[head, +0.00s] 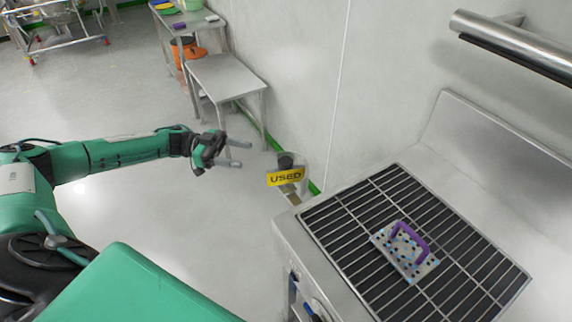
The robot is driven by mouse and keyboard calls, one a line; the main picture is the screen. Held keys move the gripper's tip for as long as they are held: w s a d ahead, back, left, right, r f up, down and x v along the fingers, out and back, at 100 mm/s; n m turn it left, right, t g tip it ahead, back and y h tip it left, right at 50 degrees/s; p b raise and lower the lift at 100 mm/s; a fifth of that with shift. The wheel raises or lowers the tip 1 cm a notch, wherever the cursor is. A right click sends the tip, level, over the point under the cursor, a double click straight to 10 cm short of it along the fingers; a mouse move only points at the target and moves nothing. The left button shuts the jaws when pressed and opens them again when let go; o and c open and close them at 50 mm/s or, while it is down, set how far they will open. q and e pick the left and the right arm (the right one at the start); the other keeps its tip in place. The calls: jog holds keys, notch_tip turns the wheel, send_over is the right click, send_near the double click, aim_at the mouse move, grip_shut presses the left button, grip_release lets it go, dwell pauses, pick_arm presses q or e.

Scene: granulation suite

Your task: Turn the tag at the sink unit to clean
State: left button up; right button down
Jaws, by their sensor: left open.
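The tag (286,177) is a yellow plate reading "USED" in dark letters. It hangs below a dark round knob (286,160) at the left back corner of the sink unit (285,228). My left gripper (238,154) is to the left of the tag and apart from it. Its two fingers point right and are spread, with nothing between them. My right gripper is not in view.
A grate (340,221) covers the sink unit's top, and a speckled plate with a purple handle (408,244) lies on it. A metal bar (510,45) juts from the wall above. A steel table (226,75) stands farther back. Open floor lies left of the unit.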

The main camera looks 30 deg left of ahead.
pick_arm(q)
jog(key=p, duration=0.3)
send_near(286, 161)
jog(key=s+x, duration=0.1)
jog(key=x, duration=0.5)
jog(key=w+p+x, duration=0.1)
jog(key=x, duration=0.2)
jog(key=shift+a+f, duration=0.1)
jog(key=shift+f, duration=0.1)
jog(key=shift+w+d+f, duration=0.1)
jog(key=shift+w+d, duration=0.1)
jog(key=shift+d, duration=0.4)
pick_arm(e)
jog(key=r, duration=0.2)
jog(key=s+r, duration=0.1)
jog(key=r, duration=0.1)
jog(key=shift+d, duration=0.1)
